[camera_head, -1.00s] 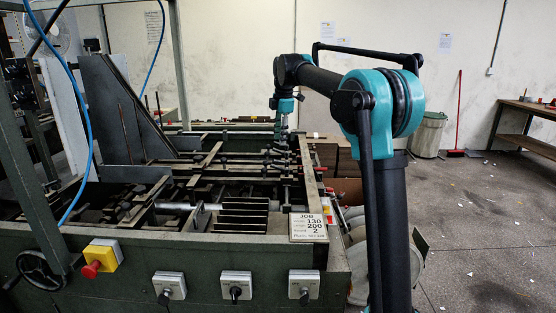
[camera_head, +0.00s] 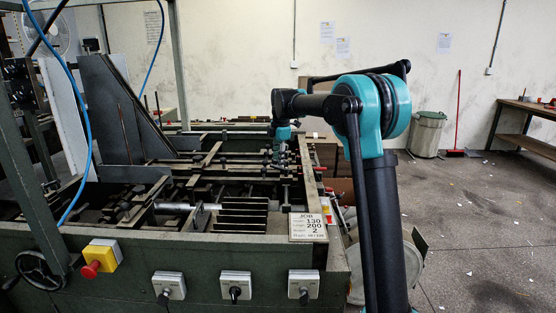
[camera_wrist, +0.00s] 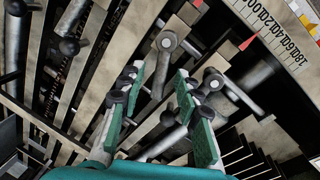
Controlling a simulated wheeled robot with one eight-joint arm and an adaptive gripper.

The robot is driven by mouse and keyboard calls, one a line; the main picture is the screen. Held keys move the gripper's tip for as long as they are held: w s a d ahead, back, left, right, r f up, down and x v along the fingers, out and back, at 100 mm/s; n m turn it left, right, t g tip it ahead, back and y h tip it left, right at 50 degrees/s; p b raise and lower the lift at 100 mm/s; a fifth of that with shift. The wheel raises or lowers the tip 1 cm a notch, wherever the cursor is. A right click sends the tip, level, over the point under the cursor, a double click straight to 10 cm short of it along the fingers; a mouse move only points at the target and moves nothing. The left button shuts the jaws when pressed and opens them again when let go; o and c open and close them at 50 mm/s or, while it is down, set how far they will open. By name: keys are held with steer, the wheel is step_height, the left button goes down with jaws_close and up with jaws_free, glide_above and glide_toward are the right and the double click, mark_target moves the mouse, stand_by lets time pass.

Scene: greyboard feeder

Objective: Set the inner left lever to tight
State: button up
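My gripper (camera_head: 279,152) is low over the right part of the feeder in the head view. In the wrist view my gripper (camera_wrist: 160,70) is open, its two green-padded fingers apart. A grey lever with a round pivot head (camera_wrist: 167,42) lies just beyond the fingertips, its arm running back into the gap between them. A second grey lever (camera_wrist: 213,82) is just right of the right finger, its arm pointing right. I cannot tell whether the fingers touch either lever. More levers with dark knobs (camera_wrist: 69,46) show at upper left. Which is the inner left one is unclear.
A ruled scale (camera_wrist: 272,32) with red pointers runs along the upper right. The feeder's bars and rods crowd around the fingers. A job card (camera_head: 308,228) sits on the front right corner. An emergency stop (camera_head: 100,258) and several switches are on the front panel.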

jaws_close()
steer(key=shift+w+m, duration=0.1)
steer(key=shift+m, duration=0.2)
steer(key=shift+w+a+m+h, duration=0.2)
steer(key=shift+w+m+h, duration=0.15)
steer(key=shift+m, duration=0.75)
steer(key=shift+w+a+m+h, duration=0.1)
steer(key=shift+w+m+h, duration=0.3)
steer(key=shift+m, duration=1)
steer(key=shift+w, duration=0.15)
steer(key=shift+o, duration=0.2)
jaws_free()
